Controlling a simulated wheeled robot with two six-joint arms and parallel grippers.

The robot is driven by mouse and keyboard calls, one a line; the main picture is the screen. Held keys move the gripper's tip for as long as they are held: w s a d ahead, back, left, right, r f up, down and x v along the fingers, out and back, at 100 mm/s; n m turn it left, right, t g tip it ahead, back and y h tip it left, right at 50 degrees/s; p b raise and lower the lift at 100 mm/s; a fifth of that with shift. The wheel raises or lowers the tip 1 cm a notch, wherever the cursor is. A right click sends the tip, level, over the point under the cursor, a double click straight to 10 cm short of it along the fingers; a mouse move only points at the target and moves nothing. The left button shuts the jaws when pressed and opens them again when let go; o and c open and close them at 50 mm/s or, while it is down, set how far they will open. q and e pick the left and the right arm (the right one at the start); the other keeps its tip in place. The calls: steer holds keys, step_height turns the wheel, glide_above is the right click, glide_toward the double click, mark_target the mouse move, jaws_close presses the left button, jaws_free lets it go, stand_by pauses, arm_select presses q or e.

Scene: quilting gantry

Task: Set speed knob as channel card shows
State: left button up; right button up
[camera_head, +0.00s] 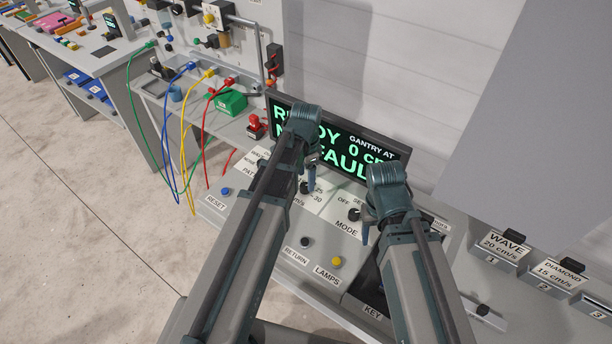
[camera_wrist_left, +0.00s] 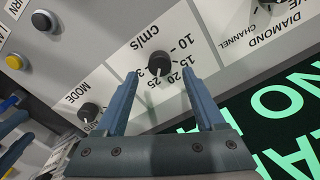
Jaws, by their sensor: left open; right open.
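The speed knob (camera_wrist_left: 159,63) is a black dial on a white plate marked in cm/s from 10 to 30. It also shows in the head view (camera_head: 304,188). A pale mark shows on it, but I cannot tell its exact setting. My left gripper (camera_head: 310,175) is open, with its fingers (camera_wrist_left: 159,76) on either side of the knob in the left wrist view; I see no clear contact. My right gripper (camera_head: 366,228) is open near the mode knob (camera_head: 354,214). Channel cards at the right read WAVE 20 cm/s (camera_head: 503,243) and DIAMOND 15 cm/s (camera_head: 560,270).
The display (camera_head: 380,152) reads READY, 0 and NO FAULT, partly hidden by my left arm. A blue reset button (camera_head: 225,191), black return button (camera_head: 305,241) and yellow lamps button (camera_head: 337,261) lie on the panel. A red button (camera_head: 256,125) stands behind.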

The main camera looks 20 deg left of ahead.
mark_target(306, 186)
arm_select(q)
step_height(306, 186, up, 11)
steer(key=p, duration=0.9)
steer(key=shift+f+p, duration=0.15)
steer(key=shift+p, duration=0.15)
arm_select(e)
step_height(306, 186, up, 11)
steer(key=shift+f, duration=0.15)
